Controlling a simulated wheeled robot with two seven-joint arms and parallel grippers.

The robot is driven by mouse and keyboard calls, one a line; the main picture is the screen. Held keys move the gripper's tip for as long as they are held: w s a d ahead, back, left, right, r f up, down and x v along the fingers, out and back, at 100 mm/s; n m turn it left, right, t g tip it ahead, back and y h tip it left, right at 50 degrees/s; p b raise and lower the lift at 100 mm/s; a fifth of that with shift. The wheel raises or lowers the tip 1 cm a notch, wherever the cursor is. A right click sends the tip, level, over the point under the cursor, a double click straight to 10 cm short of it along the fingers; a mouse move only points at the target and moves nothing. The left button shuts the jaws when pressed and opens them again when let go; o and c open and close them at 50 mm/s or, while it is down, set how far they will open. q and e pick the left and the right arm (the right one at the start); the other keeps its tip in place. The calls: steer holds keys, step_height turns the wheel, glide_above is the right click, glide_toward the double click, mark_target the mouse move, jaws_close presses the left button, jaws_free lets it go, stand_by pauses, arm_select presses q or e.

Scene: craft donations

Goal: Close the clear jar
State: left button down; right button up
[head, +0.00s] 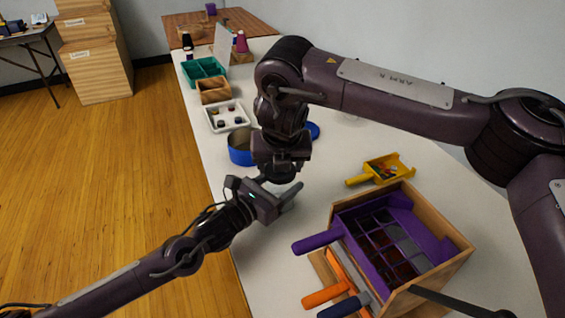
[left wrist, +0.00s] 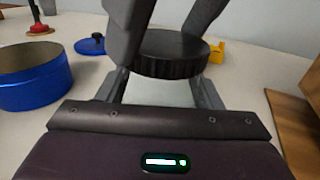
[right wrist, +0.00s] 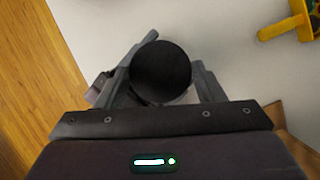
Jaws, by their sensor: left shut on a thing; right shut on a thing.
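The black ribbed lid (left wrist: 172,56) is level between the fingers of my right gripper (left wrist: 165,40), which reaches down from above. The right wrist view shows the lid's round top (right wrist: 161,72) between that gripper's fingers (right wrist: 163,88). The clear jar (left wrist: 163,92) is faint below the lid, between the fingers of my left gripper (left wrist: 163,90). The lid is right over the jar; I cannot tell whether it is seated. In the head view my left gripper (head: 286,196) is low over the table, and my right arm hides the lid and most of the jar.
A blue tin (head: 240,148) stands just behind, with a blue lid (head: 313,131) near it. A yellow scoop (head: 368,174) lies to the right. A wooden box (head: 452,252) with a purple tray and several tools fills the front right. Bare table lies around my left gripper.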

steer(key=m+h, duration=0.1)
steer(key=m, duration=0.3)
steer(key=m+h, duration=0.1)
steer(key=m, duration=0.1)
steer(key=shift+a+h, duration=0.3)
steer(key=shift+a, duration=0.05)
steer(key=m+g+h, duration=0.1)
steer(key=m, duration=0.2)
steer(key=shift+w+m, duration=0.1)
steer(key=shift+m, duration=0.3)
steer(key=o, duration=0.9)
steer(key=shift+o, duration=0.2)
steer(key=shift+r, duration=2.3)
steer(key=shift+c, duration=0.4)
